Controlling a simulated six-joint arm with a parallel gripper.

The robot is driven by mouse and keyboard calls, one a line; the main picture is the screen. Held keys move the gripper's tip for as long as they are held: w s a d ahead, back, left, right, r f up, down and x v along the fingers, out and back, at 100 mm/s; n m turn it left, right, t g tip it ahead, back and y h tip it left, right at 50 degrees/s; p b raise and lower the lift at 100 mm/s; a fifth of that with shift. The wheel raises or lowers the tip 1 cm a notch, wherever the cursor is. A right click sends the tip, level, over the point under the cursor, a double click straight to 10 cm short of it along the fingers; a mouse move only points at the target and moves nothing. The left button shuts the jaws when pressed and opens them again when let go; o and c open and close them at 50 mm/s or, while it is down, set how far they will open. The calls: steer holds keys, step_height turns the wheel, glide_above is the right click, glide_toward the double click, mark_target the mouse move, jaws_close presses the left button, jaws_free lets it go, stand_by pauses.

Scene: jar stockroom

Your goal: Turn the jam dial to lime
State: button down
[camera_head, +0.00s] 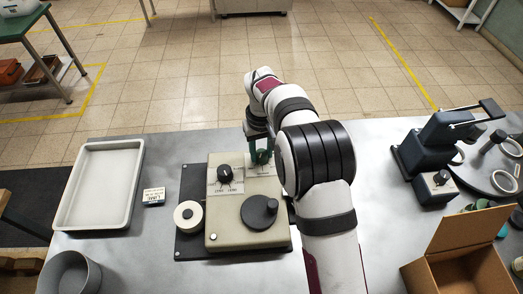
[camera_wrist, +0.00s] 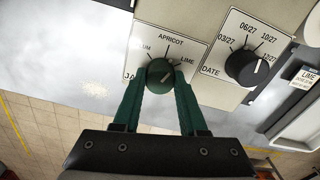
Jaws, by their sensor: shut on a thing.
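My gripper (camera_wrist: 160,84) is shut on this knob, one green finger on each side. A pale mark on the knob lies on its right side, toward the LIME side; its exact direction is hard to tell. In the head view, my gripper (camera_head: 258,143) reaches down to the dial at the back right of the beige machine (camera_head: 225,236), and the arm and fingers hide part of it.
A black date dial (camera_wrist: 247,68) sits beside the jam dial, its pointer toward 12/27. The machine also has a black crank (camera_head: 259,212) and a label roll (camera_head: 188,216). A white tray (camera_head: 135,158) stands left; an open carton (camera_head: 452,250) stands right.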

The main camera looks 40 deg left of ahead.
mark_target(262, 153)
steer(key=m, duration=0.5)
steer(key=shift+m, duration=0.3)
stand_by(0.5)
steer(key=shift+c, duration=2.2)
jaws_free()
step_height(262, 153, up, 16)
steer(key=shift+f, duration=0.1)
